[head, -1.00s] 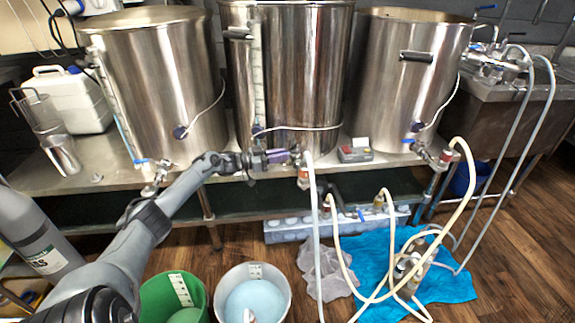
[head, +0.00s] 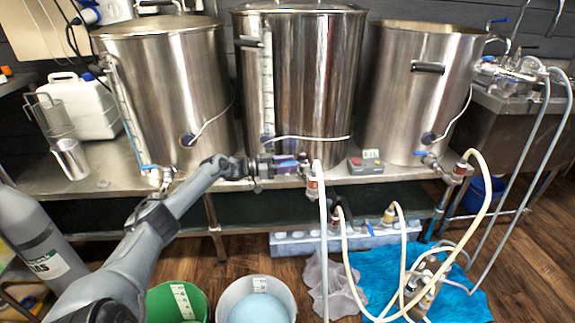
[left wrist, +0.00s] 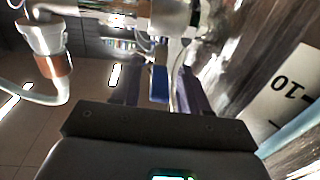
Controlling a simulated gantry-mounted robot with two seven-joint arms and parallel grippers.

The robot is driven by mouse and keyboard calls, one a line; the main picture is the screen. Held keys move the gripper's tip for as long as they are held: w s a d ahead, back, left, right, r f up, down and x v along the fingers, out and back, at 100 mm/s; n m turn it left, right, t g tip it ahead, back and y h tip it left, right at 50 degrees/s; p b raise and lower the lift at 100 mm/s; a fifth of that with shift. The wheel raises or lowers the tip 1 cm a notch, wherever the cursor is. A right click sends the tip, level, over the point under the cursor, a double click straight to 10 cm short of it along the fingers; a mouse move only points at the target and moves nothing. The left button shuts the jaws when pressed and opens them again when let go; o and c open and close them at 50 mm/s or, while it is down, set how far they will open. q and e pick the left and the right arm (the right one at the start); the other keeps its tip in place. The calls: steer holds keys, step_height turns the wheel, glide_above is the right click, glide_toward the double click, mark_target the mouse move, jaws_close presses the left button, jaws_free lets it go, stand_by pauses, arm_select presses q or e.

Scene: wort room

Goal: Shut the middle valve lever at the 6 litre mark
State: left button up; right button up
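The middle steel kettle (head: 300,80) stands on the bench with a sight gauge (head: 268,85) and printed scale up its front left. Its outlet valve (head: 312,183) is low at the front, with a pale hose hanging from it. My left gripper (head: 287,163) is at this valve. In the left wrist view, the blue lever (left wrist: 158,85) lies between the two purple-grey fingers, with gaps on both sides, so the gripper looks open around it. I cannot read the liquid level. My right gripper is out of view.
Steel kettles stand left (head: 165,90) and right (head: 415,90). A small control box (head: 366,163) sits right of the valve. Below are a green bucket (head: 160,292), a white bucket (head: 230,296) with pale blue contents, and looping hoses above a blue cloth (head: 465,303).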

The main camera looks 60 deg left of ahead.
arm_select(q)
steer(key=shift+s+a+p, duration=0.15)
steer(key=shift+s+p, duration=0.35)
steer(key=shift+p, duration=0.05)
steer(key=p+v, duration=0.5)
steer(key=v, duration=0.4)
steer(key=shift+s, duration=0.35)
steer(key=shift+a, duration=0.1)
steer(key=shift+c, duration=0.3)
